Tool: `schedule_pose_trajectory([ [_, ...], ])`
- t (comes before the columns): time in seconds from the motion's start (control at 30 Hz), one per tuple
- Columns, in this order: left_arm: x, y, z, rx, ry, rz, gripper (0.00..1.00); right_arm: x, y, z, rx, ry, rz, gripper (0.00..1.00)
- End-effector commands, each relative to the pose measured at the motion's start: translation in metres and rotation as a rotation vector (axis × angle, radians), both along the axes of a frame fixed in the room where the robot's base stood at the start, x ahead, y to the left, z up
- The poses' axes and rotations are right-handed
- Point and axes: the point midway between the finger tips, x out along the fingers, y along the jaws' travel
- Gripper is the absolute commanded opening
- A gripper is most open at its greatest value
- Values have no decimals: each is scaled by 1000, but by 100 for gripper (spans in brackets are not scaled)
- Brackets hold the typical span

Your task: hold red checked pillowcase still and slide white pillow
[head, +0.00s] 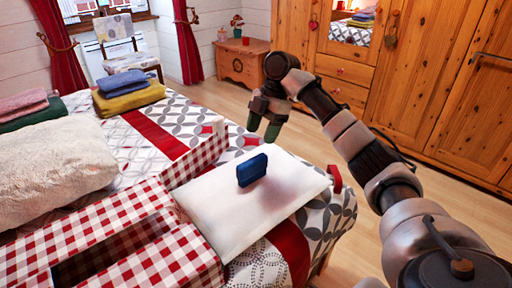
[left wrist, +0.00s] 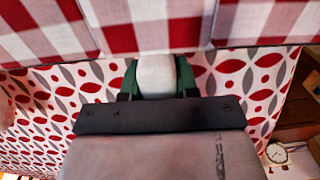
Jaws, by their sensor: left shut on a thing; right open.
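The white pillow (head: 225,215) lies flat on the bed in the head view, with a blue upright grip-like block (head: 252,170) on top. Its left end is at the open mouth of the red checked pillowcase (head: 95,222), between the side walls. The pillowcase lies to the left, its top open. My right gripper (head: 262,128) is open and empty, above and beyond the pillow's far edge. My left gripper (left wrist: 157,82) shows only in the left wrist view, shut on a pale rounded piece (left wrist: 156,66) beside the checked cloth (left wrist: 165,30); whether they are joined is unclear.
A fluffy cream cushion (head: 55,155) and folded yellow and blue cloths (head: 130,98) lie farther back on the bed (head: 185,112). A wooden chest (head: 243,62) and wardrobe (head: 430,80) stand behind. The left wrist view shows a small clock (left wrist: 277,153) at the right.

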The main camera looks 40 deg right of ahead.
Motion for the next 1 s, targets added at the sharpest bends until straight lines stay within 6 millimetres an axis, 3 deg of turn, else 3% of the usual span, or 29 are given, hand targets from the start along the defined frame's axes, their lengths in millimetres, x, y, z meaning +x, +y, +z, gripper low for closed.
schedule_pose_trajectory([
  [0.13, 0, 0, 0, -1, -1, 0, 1, 0, -4, 11, 0, 0, 0, 59],
  [0.43, 0, 0, 0, -1, -1, 0, 1, 0, -5, 13, 0, 1, 0, 59],
  [0.47, 0, 0, 0, -1, -1, 0, 34, 0, -5, 13, 0, 1, 1, 59],
  [0.63, 0, 0, 0, -1, 0, 0, 59, 0, -5, 13, 0, 1, 1, 59],
  [1.0, 1, 0, 7, -1, -2, 0, 59, 0, -5, 13, 0, 1, 1, 59],
])
